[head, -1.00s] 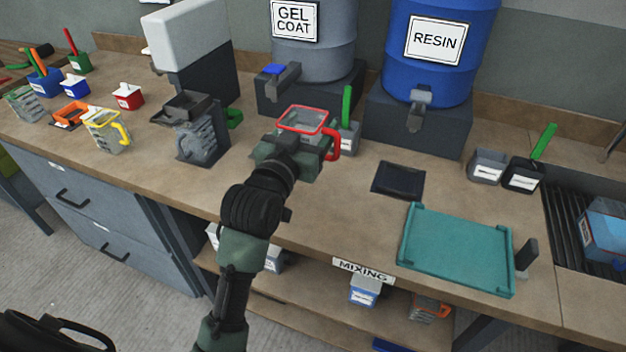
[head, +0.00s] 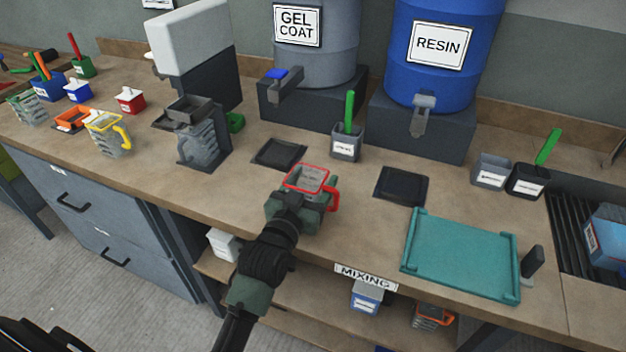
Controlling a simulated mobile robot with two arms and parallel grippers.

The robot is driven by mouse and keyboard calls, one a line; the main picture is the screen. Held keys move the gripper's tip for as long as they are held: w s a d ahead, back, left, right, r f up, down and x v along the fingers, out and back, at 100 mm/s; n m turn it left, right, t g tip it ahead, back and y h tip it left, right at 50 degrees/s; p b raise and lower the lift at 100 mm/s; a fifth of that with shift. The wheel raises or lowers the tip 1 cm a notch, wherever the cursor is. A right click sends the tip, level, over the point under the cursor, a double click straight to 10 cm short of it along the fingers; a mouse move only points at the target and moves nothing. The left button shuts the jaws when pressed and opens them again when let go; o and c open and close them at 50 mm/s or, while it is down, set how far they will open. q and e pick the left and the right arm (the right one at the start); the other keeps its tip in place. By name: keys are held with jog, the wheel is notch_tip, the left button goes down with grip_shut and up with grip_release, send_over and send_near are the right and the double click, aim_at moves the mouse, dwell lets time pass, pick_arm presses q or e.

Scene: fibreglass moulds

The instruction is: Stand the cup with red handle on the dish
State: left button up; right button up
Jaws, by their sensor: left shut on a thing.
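The cup with the red handle (head: 312,176) is clear with a red rim. It is held upright, with its red handle on the right. My left gripper (head: 299,203) is shut on it, near the front edge of the bench. The gripper hides the lower part of the cup, so I cannot tell how high it is held. Two shallow dark square dishes lie on the bench. One dish (head: 279,153) is behind and left of the cup, below the gel coat drum. The other dish (head: 402,186) is to the right of the cup. Both look empty. My right gripper is not in view.
A teal tray (head: 460,256) lies at the right. A grey pot with a green handle (head: 346,146) stands between the dishes. Gel coat and resin drums (head: 440,50) stand behind.

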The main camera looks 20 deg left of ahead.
pick_arm(q)
jog(key=shift+f, duration=0.1)
jog(key=o, duration=1.4)
